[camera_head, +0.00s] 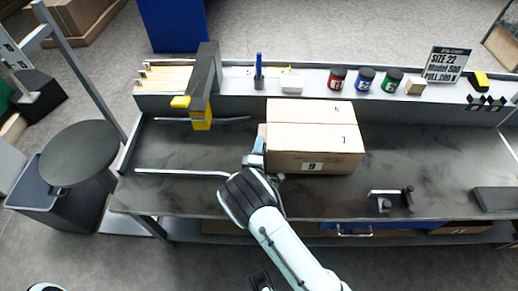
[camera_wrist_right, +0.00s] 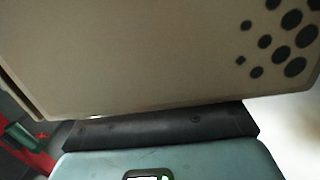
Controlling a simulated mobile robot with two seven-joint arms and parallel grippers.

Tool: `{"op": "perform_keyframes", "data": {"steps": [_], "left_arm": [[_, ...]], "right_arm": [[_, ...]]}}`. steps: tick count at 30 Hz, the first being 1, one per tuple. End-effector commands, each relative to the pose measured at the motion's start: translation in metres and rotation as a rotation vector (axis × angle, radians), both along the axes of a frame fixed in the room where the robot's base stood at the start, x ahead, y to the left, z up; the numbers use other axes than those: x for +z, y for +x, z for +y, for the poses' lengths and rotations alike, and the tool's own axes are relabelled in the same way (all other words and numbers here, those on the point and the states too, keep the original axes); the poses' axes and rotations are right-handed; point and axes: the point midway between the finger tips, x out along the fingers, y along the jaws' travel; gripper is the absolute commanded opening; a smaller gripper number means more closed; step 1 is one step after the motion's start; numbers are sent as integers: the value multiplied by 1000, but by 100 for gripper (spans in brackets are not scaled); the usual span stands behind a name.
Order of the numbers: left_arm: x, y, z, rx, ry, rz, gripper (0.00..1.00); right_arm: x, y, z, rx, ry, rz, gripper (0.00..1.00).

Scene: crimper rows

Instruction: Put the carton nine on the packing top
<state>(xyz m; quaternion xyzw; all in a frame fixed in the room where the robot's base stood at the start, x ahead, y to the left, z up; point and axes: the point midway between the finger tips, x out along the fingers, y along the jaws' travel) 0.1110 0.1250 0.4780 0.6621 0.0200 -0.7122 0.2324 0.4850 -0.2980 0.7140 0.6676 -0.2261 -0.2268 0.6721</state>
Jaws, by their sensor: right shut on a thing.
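The carton nine (camera_head: 315,148) is a brown box with a white label bearing a 9 on its front. It is at the middle of the dark packing top (camera_head: 220,185); I cannot tell whether it rests on it or hangs just above. My right gripper (camera_head: 259,147) is at the carton's left side, shut on it. In the right wrist view the carton (camera_wrist_right: 130,55) fills the upper part, with dark dots at right, close against the black gripper edge. The fingertips are mostly hidden. My left gripper is not in view.
A grey and yellow tool (camera_head: 205,85) stands at the left back. A rear shelf (camera_head: 310,100) holds several jars and a sign (camera_head: 446,65). A metal handle-like part (camera_head: 390,198) lies right of the carton. A round black lid (camera_head: 78,153) is at left. The top's right middle is clear.

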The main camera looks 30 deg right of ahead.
Motion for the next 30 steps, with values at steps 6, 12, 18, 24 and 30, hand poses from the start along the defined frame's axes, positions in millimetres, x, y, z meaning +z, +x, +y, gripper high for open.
{"op": "perform_keyframes", "data": {"steps": [6,12,18,24,30], "left_arm": [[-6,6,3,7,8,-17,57],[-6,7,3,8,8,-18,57],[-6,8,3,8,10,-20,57],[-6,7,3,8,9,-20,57],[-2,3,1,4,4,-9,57]], "right_arm": [[-16,0,0,0,-4,-2,0],[-17,0,0,0,-4,-2,0],[-18,0,0,0,0,0,38],[-18,0,0,0,0,0,38],[-17,-12,11,4,2,2,38]]}}
